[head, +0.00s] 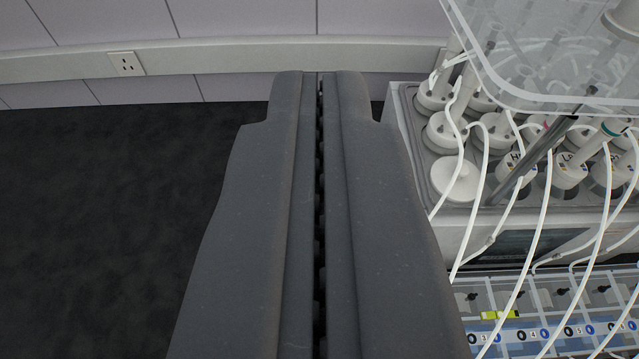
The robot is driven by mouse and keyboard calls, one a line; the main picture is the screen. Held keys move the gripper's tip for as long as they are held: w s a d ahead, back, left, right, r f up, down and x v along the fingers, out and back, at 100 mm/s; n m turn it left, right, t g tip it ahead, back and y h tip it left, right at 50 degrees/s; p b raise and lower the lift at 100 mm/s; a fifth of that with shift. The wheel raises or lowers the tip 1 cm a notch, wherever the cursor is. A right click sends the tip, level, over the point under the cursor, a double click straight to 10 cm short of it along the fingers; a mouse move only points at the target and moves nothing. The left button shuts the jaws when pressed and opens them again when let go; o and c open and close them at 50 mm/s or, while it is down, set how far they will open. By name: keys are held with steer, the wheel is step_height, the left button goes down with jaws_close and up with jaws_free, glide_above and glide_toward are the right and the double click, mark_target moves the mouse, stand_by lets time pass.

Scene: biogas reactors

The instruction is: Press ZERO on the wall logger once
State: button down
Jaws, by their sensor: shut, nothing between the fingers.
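My gripper (319,78) fills the middle of the head view. Its two dark grey fingers are shut with only a thin dark seam between them, and nothing is held. The tips point toward the pale wall, over the dark floor. No wall logger and no ZERO button can be made out in this view; the fingers hide part of the wall and floor behind them.
A wall socket (126,64) sits on a pale rail (220,56). On the right, a grey bath unit (402,112) holds several white-capped bottles (457,178) with white tubes. A clear container (540,50) stands above it. A blue-labelled valve rack (560,335) is in front. Dark floor (100,220) lies open at left.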

steer(key=shift+s, duration=0.1)
steer(key=w+a+f+m+g+p, duration=0.1)
steer(key=w+f+m+g+p, duration=0.35)
steer(key=w+f, duration=1)
steer(key=w+f+m+g+p, duration=0.1)
steer(key=w+f+p, duration=0.2)
steer(key=f, duration=0.6)
steer(key=w+f+m+y+p, duration=0.1)
steer(key=w+f+m+p, duration=0.1)
steer(key=w+f, duration=0.4)
step_height(320, 180, down, 4)
steer(key=shift+d+r+g+p, duration=0.2)
steer(key=shift+d+g+p, duration=0.15)
steer(key=shift+p, duration=0.3)
steer(key=shift+w+f, duration=0.1)
steer(key=shift+f, duration=0.05)
steer(key=shift+f+b, duration=2.25)
steer(key=shift+f, duration=2)
